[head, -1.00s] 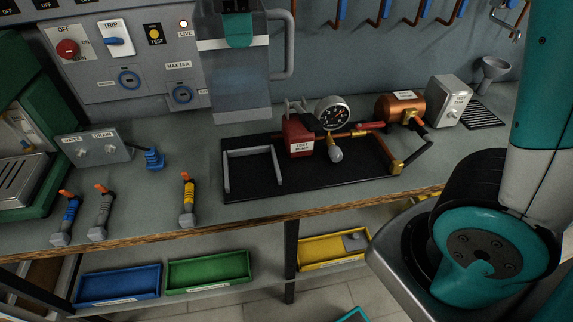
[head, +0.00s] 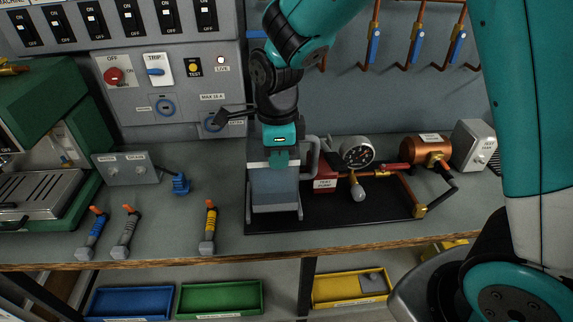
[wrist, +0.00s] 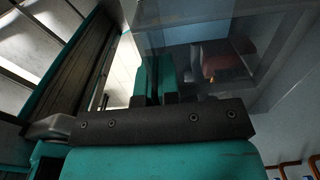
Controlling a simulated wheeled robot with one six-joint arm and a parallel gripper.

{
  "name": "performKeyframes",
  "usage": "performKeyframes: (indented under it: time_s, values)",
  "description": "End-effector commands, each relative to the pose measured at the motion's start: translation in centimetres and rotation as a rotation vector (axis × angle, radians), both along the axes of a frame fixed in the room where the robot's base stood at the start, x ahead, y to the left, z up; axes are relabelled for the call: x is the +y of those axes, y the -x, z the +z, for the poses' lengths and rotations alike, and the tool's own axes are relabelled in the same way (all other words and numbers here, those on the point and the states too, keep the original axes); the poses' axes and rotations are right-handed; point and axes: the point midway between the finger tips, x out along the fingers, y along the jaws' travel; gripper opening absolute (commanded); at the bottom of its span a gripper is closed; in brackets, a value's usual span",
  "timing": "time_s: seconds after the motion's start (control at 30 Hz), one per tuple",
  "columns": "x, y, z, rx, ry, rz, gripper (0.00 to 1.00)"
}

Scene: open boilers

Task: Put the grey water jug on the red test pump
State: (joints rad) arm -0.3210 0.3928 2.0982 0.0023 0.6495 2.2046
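The grey water jug (head: 274,188), see-through with a grey handle at its right, is upright over the grey bracket (head: 299,211) at the left end of the test pump's black base (head: 345,213). It lines up with the bracket; whether its bottom rests on the base I cannot tell. The red test pump body (head: 324,181) with its dial gauge is just right of the jug. My gripper (head: 280,158) points down at the jug's top rim, its teal fingers close together. The wrist view shows the fingers (wrist: 154,80) against the jug's clear wall (wrist: 215,65).
The copper cylinder (head: 426,149) and the grey test tank (head: 472,146) are at the right. The switch panel (head: 180,80) is close behind my gripper.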

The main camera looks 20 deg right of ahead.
Motion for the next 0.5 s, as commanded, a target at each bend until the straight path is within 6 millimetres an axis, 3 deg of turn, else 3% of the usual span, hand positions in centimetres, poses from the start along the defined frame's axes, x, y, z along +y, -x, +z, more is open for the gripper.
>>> performKeyframes:
  time_s: [0.2, 0.5]
  values:
    - [0.0, 0.0, -2.8, 0.0, 0.001, 0.0, 0.0]
    - [0.0, 0.0, -3.2, -0.002, 0.0, 0.0, 0.0]
